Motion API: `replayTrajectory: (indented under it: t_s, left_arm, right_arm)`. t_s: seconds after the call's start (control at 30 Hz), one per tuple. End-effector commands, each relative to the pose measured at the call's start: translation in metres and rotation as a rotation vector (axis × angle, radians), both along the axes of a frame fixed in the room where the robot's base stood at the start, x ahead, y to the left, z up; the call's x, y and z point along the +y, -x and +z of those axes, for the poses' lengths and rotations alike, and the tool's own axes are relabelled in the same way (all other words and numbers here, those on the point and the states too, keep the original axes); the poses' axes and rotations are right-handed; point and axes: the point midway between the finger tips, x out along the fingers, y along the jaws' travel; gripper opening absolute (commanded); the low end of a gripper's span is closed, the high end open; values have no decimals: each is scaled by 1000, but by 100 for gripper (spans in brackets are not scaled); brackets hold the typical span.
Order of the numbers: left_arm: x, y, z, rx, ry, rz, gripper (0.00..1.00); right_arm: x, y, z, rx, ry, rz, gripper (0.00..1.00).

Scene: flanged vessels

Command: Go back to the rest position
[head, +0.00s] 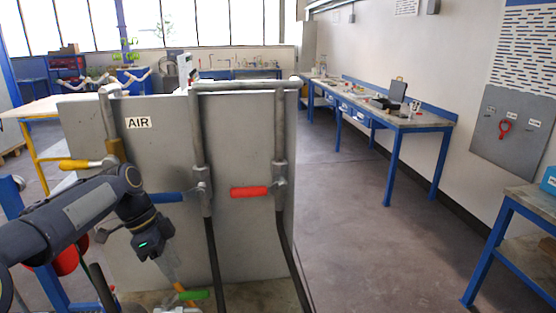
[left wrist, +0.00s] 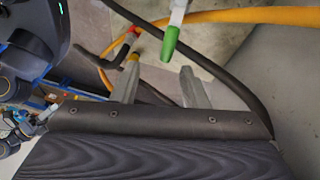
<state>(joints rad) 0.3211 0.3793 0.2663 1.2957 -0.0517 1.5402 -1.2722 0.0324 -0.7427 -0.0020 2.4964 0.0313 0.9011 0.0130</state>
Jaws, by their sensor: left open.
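My left arm comes in from the left in the head view. Its gripper (head: 172,270) points down in front of the grey panel's lower part. In the left wrist view the two pale fingers (left wrist: 160,85) stand apart with nothing held between them. A green-tipped handle (left wrist: 171,42) lies beyond the fingers, and it also shows below the gripper in the head view (head: 195,295). Whether a finger touches it cannot be told. My right gripper is not in view.
The grey panel (head: 140,180) carries pipes with yellow (head: 75,164), blue (head: 166,197) and red (head: 249,192) handles. A black hose (left wrist: 225,75) and an orange hose (left wrist: 255,15) run close to the left gripper. Open floor (head: 350,220) lies right of the panel.

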Motion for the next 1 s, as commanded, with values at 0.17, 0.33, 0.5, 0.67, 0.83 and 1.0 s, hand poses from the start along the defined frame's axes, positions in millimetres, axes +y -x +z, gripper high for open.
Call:
replayTrajectory:
  t_s: [0.17,0.33,0.5,0.67,0.83,1.0]
  left_arm:
    - [-18,68,24,-19,-67,324,40]
    - [-35,143,17,-35,-34,721,40]
    - [-51,204,-13,-24,87,1068,40]
    - [-64,234,-38,6,196,1262,40]
    - [-69,243,-49,26,238,1332,40]
    - [-69,243,-49,27,239,1333,40]
  right_arm:
    - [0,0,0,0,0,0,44]
    - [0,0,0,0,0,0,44]
    - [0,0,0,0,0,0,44]
    - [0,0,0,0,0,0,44]
    - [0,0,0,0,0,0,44]
    - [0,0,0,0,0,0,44]
